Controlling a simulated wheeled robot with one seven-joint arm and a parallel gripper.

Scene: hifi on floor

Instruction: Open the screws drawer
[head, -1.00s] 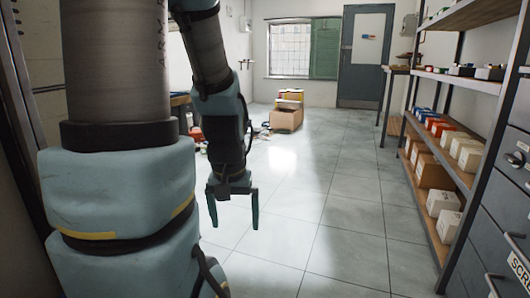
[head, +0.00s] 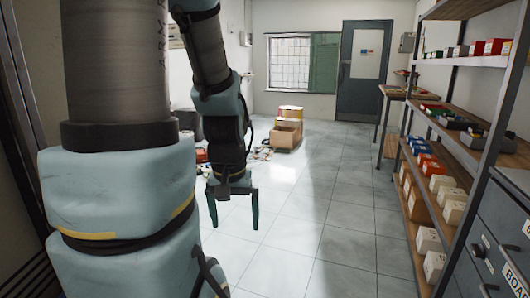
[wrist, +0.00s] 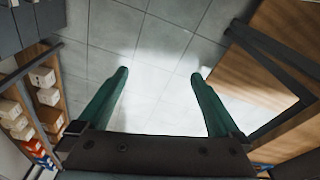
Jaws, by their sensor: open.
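A grey drawer cabinet (head: 504,219) stands at the right edge of the head view, cut off by the frame. One drawer front carries a white label beginning "BOA" (head: 515,277). No screws label is readable now. Grey cabinet fronts (wrist: 22,24) also show at the upper left of the wrist view. My gripper (head: 235,224) hangs fingers down over the floor, well left of the cabinet. In the wrist view my gripper (wrist: 160,74) has its two green fingers wide apart, with only floor between them.
A shelf rack (head: 440,178) with boxes and bins runs along the right wall. A side table (head: 397,93) stands beyond it. Cardboard boxes (head: 286,134) sit on the floor ahead. The tiled floor (head: 320,230) in the middle is clear. A grey-blue door (head: 361,70) is at the back.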

